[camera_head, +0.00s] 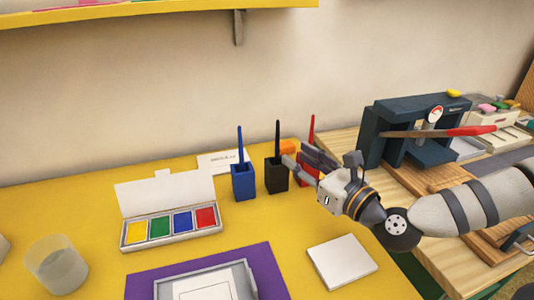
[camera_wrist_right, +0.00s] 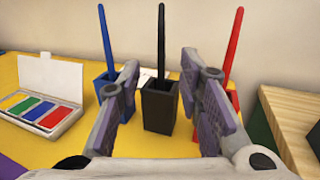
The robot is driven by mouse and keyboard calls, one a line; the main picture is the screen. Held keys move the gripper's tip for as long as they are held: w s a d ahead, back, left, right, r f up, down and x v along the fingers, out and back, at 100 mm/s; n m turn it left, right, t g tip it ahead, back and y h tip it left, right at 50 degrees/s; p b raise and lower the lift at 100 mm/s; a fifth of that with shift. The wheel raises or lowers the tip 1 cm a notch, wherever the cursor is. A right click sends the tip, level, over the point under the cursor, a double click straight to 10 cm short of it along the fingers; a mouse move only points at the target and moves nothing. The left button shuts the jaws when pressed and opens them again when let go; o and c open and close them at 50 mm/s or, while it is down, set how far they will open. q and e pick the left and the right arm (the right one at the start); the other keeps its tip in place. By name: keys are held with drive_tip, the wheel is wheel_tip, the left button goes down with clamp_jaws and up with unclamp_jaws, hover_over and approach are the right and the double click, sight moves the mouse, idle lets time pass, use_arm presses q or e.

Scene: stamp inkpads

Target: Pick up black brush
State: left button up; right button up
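The black brush (camera_head: 277,138) stands upright in a black square holder (camera_head: 276,178) on the yellow table. In the right wrist view the brush (camera_wrist_right: 161,40) rises from the black holder (camera_wrist_right: 160,108), between the fingers. My right gripper (camera_head: 303,162) comes in from the right, pointing toward the black holder. It also shows in the right wrist view (camera_wrist_right: 163,100) with its fingers spread wide and nothing gripped. The finger pads appear apart from the holder and the brush. My left gripper is in neither view.
A blue brush in a blue holder (camera_head: 243,184) stands left of the black one. A red holder (camera_wrist_right: 233,104) with a red brush is close by on the right, partly behind my finger. An open inkpad box (camera_head: 173,226), white block (camera_head: 341,261) and cup (camera_head: 56,267) are on the table.

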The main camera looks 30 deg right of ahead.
sight(277, 144)
drive_tip(key=w, duration=0.5)
drive_tip(key=w+b, duration=0.1)
drive_tip(key=w, duration=0.2)
drive_tip(key=shift+w+a+f, duration=0.25)
drive_tip(key=shift+f, duration=0.1)
clamp_jaws()
